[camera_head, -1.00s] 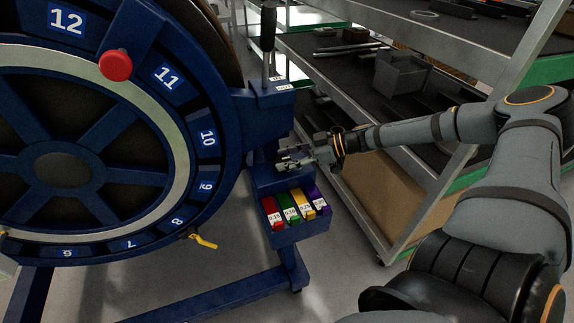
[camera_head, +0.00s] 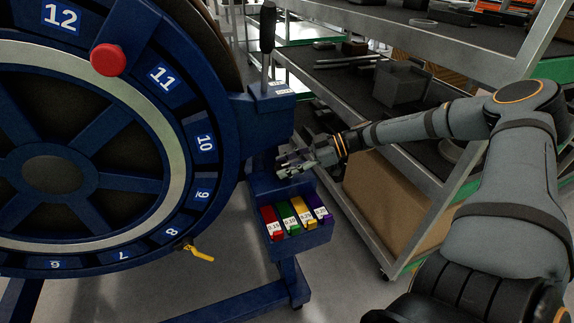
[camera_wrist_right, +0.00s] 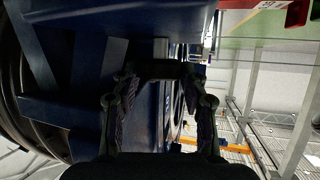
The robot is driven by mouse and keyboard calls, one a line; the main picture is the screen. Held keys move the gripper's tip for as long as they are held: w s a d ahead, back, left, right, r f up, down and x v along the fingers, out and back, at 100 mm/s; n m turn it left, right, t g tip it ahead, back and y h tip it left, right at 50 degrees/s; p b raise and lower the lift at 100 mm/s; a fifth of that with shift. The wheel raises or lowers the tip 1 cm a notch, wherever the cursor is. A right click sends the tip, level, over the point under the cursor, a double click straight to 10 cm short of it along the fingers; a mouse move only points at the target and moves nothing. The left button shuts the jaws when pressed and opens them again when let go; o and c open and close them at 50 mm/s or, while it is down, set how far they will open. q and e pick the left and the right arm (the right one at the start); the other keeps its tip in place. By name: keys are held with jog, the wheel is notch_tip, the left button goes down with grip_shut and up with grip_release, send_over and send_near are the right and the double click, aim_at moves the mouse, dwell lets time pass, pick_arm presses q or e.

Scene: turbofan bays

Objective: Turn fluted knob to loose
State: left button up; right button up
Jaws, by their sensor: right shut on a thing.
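My right gripper (camera_head: 284,166) reaches in from the right to the blue post beside the big wheel, just above the coloured bins. In the right wrist view its two fingers (camera_wrist_right: 162,84) stand on either side of a dark, wide piece, which I take to be the fluted knob (camera_wrist_right: 162,69). The gripper is shut on it. The knob's flutes and any marking on it are too dark to make out. In the head view the knob is hidden by the fingers. My left gripper is in neither view.
The blue wheel (camera_head: 190,200) with numbered plates and a red knob (camera_head: 108,60) fills the left. A black-handled lever (camera_head: 267,30) rises above the post. A bin tray (camera_head: 305,240) sits below the gripper. A metal shelf rack (camera_head: 400,215) stands close behind my right arm.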

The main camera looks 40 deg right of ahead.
jog(key=o, duration=1.2)
jog(key=shift+c, duration=0.2)
